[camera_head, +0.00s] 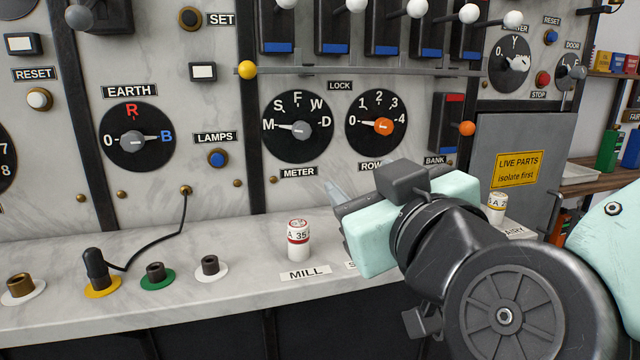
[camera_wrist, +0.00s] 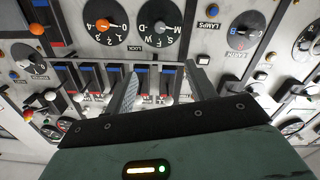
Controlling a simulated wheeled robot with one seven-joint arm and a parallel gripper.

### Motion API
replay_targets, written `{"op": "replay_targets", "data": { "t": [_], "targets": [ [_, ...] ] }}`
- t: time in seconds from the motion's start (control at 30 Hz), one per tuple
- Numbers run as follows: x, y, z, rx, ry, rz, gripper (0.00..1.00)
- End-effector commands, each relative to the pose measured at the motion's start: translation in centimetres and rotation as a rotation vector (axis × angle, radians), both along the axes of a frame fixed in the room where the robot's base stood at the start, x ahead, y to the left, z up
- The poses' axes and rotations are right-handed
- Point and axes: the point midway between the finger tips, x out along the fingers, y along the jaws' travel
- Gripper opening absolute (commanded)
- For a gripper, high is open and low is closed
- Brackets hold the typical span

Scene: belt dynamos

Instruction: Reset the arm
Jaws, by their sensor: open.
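My arm comes in from the right in the head view. My gripper (camera_head: 338,197) is in front of the panel, below the METER dial (camera_head: 297,126) and the ROW dial (camera_head: 381,124), above the ledge. In the wrist view my gripper (camera_wrist: 160,80) shows two fingers standing well apart with nothing between them. The panel's switches and dials show behind the fingers, upside down. In the head view much of the fingers is hidden by the gripper's body.
A white and red fuse (camera_head: 298,240) stands on the marble ledge (camera_head: 229,268) behind the MILL label. Another fuse (camera_head: 497,207) stands right of my arm. A black plug (camera_head: 95,268) with a cable sits at the left. A rail with a yellow knob (camera_head: 247,69) crosses the panel.

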Motion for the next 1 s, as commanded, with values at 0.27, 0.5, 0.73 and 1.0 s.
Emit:
{"op": "replay_targets", "data": {
  "t": [0.27,0.5,0.73,1.0],
  "targets": [
    [-0.1,1.3,-1.8,0.003,0.093,0.085,0.55],
    [-0.8,2.9,-4.6,-0.005,0.234,0.189,0.55],
    [-2.6,3.9,-9.1,-0.048,0.480,0.309,0.55],
    [-7.9,0.5,-17.0,-0.214,0.988,0.354,0.55]
  ]
}}
